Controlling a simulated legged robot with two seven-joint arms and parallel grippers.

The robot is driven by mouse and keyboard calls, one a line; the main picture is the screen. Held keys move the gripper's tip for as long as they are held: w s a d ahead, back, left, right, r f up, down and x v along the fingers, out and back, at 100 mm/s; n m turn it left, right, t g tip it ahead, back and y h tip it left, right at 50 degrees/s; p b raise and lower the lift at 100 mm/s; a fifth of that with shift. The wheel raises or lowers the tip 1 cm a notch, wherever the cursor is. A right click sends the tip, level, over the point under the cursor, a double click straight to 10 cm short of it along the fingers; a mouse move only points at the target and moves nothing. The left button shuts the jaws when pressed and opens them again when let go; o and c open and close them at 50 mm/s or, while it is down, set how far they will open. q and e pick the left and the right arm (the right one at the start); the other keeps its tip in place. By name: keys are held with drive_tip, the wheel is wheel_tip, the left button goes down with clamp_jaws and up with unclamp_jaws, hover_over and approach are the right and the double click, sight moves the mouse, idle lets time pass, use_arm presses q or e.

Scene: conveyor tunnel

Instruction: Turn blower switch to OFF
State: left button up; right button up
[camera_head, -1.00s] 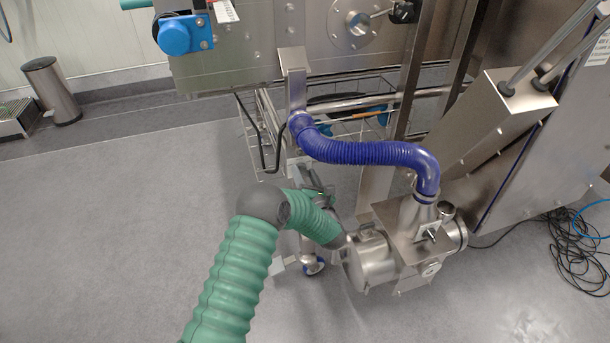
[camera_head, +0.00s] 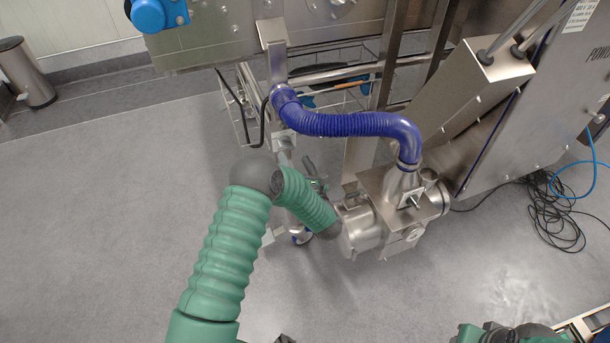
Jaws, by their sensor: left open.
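The blower is a steel motor and housing (camera_head: 372,222) low on the floor at centre right, fed by a ribbed blue hose (camera_head: 350,124). My left gripper (camera_head: 315,176) is open, left of the blower, partly hidden behind my forearm. I cannot tell if it touches anything. Part of my right arm shows at the bottom right corner; its gripper is out of view.
A steel conveyor frame (camera_head: 225,40) with a blue part (camera_head: 152,14) stands at the back. A large steel cabinet (camera_head: 560,95) stands to the right, with coiled cables (camera_head: 555,215) on the floor. A bin (camera_head: 27,72) is far left. The floor at left is clear.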

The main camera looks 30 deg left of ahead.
use_arm(q)
drive_tip(key=p+v, duration=0.2)
drive_tip(key=v, duration=0.8)
drive_tip(key=shift+s+d+p, duration=0.25)
drive_tip(key=shift+s+p, duration=0.05)
drive_tip(key=shift+p, duration=0.05)
